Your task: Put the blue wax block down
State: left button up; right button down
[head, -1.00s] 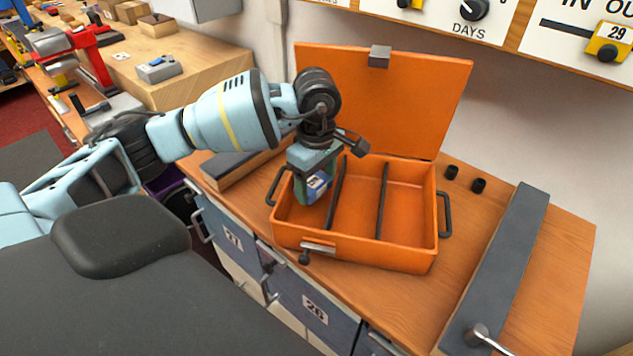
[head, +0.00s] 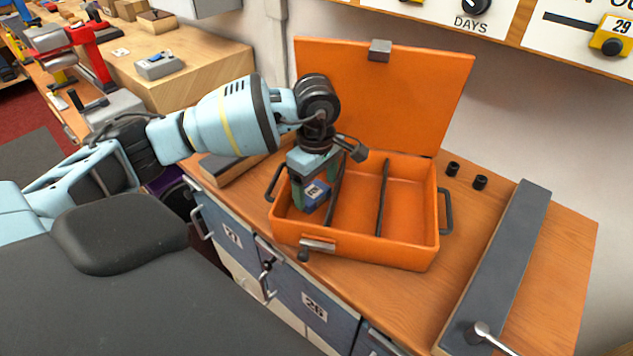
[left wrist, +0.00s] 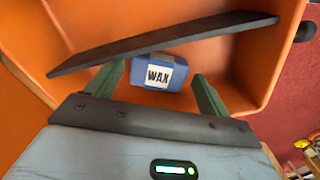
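The blue wax block (head: 315,195), with a white WAX label, is in the left compartment of the open orange case (head: 408,255). In the left wrist view the block (left wrist: 150,84) appears to rest on the case floor beside a dark divider (left wrist: 165,44). My left gripper (head: 314,198) reaches down into that compartment. Its green fingers are open on either side of the block, with a gap visible at each side in the left wrist view (left wrist: 160,88). The fingers partly hide the block in the head view. My right gripper is not in view.
The case's raised lid (head: 420,100) stands behind it. The middle and right compartments are empty. Two small black cylinders (head: 466,175) and a long grey bar (head: 505,255) lie to the right. Drawers (head: 315,300) are below the bench's front edge.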

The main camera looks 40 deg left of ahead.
aim_at(316, 193)
pick_arm(q)
jog(key=shift+o, duration=0.7)
notch_tip(316, 193, up, 13)
jog(key=shift+r+p, duration=0.15)
jog(key=shift+p, duration=0.15)
dwell(0.9)
